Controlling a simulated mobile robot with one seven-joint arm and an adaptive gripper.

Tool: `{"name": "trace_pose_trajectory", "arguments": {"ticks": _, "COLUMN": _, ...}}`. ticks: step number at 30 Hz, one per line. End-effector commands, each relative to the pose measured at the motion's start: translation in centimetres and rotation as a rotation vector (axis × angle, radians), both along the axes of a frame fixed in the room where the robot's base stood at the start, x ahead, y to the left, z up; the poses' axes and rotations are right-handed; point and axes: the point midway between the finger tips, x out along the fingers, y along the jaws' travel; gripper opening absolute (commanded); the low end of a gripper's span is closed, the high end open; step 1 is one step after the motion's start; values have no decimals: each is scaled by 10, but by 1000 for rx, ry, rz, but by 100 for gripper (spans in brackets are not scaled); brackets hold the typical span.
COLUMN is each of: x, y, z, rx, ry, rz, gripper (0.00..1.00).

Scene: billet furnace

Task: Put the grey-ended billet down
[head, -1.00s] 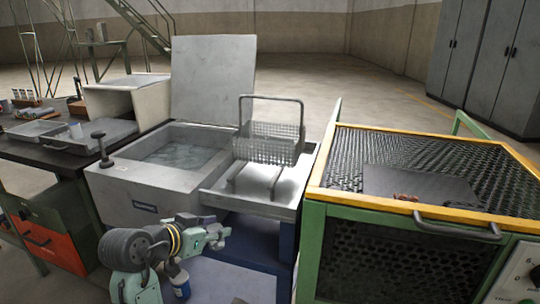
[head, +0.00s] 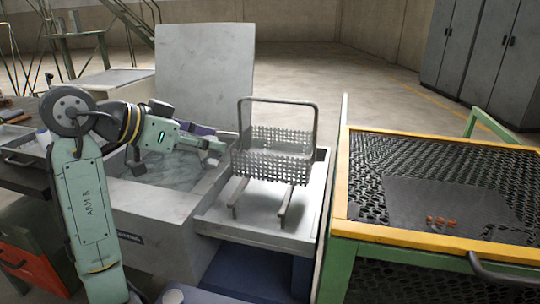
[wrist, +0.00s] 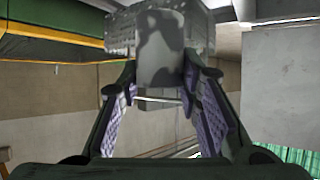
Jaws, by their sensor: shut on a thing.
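My gripper (head: 218,146) is raised over the right part of the liquid tank (head: 118,196), beside the left side of the wire basket. In the wrist view its two purple-padded fingers (wrist: 160,95) are closed on a blotchy grey block, the grey-ended billet (wrist: 160,60), which shows between and beyond the fingertips. In the head view the billet is hard to make out at the fingertips. The wire basket (head: 272,157) with its upright handle stands on two rails. Its mesh also shows behind the billet in the wrist view (wrist: 120,38).
The basket's rails are on a pale drain tray (head: 255,232) joined to the tank. The open tank lid (head: 205,75) stands behind. At right is a yellow-edged mesh table (head: 440,238) with a dark plate (head: 400,205) bearing small orange pieces (head: 441,221). Much of the mesh is bare.

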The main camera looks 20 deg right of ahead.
Motion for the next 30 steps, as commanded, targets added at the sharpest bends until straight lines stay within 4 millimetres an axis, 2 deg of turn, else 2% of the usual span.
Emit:
{"name": "trace_pose_trajectory", "arguments": {"ticks": 5, "x": 9, "y": -26, "z": 3, "rx": 0, "ry": -1, "rz": -4, "gripper": 0}}
{"name": "trace_pose_trajectory", "arguments": {"ticks": 15, "x": 43, "y": -106, "z": 4, "rx": -2, "ry": -1, "rz": -3, "gripper": 0}}
{"name": "trace_pose_trajectory", "arguments": {"ticks": 21, "x": 59, "y": -147, "z": 3, "rx": 0, "ry": -2, "rz": -2, "gripper": 0}}
{"name": "trace_pose_trajectory", "arguments": {"ticks": 25, "x": 68, "y": -167, "z": 3, "rx": -1, "ry": -3, "rz": 0, "gripper": 0}}
{"name": "trace_pose_trajectory", "arguments": {"ticks": 30, "x": 68, "y": -166, "z": -18, "rx": -1, "ry": -2, "rz": 0, "gripper": 0}}
